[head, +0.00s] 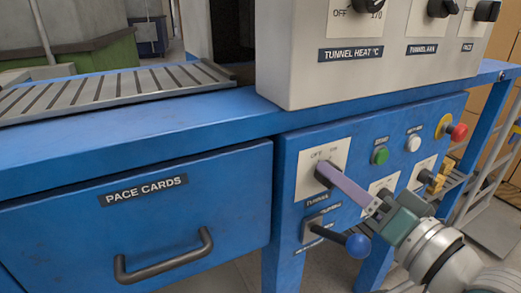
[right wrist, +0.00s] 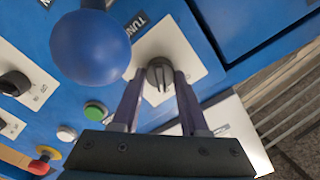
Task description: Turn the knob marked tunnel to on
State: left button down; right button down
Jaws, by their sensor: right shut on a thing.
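The tunnel knob (right wrist: 159,74) is a dark grey rotary knob on a pale plate (head: 312,159) marked OFF and ON, on the blue front panel. Its label is partly readable in the right wrist view. My right gripper (head: 325,173) reaches in from the lower right with its purple fingers at the knob. In the right wrist view the fingers (right wrist: 159,80) lie one on each side of the knob, shut on it. In the head view the fingers mostly hide the knob, so its setting is hard to read. My left gripper is not in view.
A blue ball-ended lever (head: 357,245) sticks out just below the knob. Green (head: 380,155) and white (head: 413,143) buttons and a red stop button (head: 457,132) are to the right. A grey control box (head: 365,75) overhangs above; a drawer (head: 140,215) is left.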

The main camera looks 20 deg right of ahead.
jog(key=shift+c, duration=2.1)
grip_release()
jog(key=s+p, duration=0.1)
jog(key=s, duration=0.9)
jog(key=shift+d+p, duration=0.4)
